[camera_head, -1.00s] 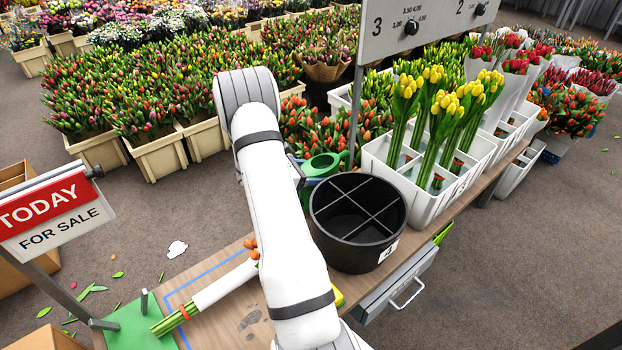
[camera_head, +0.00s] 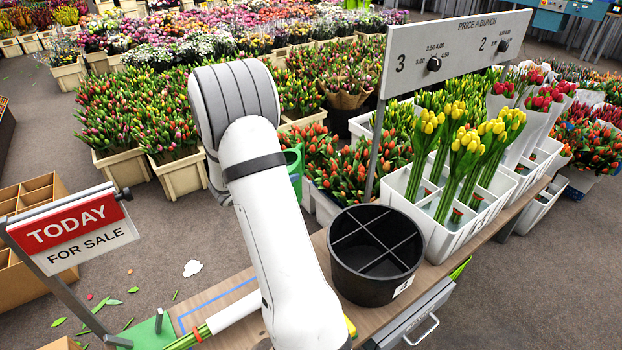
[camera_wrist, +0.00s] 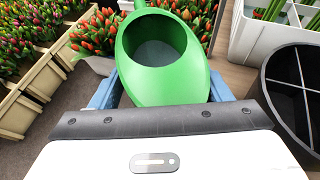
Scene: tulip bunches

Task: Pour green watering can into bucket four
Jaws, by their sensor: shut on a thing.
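The green watering can (camera_wrist: 145,90) fills the upper middle of the wrist view, its wide opening facing the camera. My gripper (camera_wrist: 163,93) is shut on it, with a blue finger on each side. In the head view only a strip of the can (camera_head: 294,168) shows beside my white arm; the rest and my gripper are hidden there. The black bucket (camera_head: 376,288) stands on the bench to the right of my arm, with a cross divider and a small white label. It also shows at the right of the wrist view (camera_wrist: 273,95). The can is apart from it, to its left.
A white crate (camera_head: 440,236) of yellow tulips stands right behind the bucket. A price board (camera_head: 455,50) on a post (camera_head: 377,150) rises behind it. A wrapped bunch (camera_head: 232,312) lies left of my arm near the sale sign (camera_head: 75,232).

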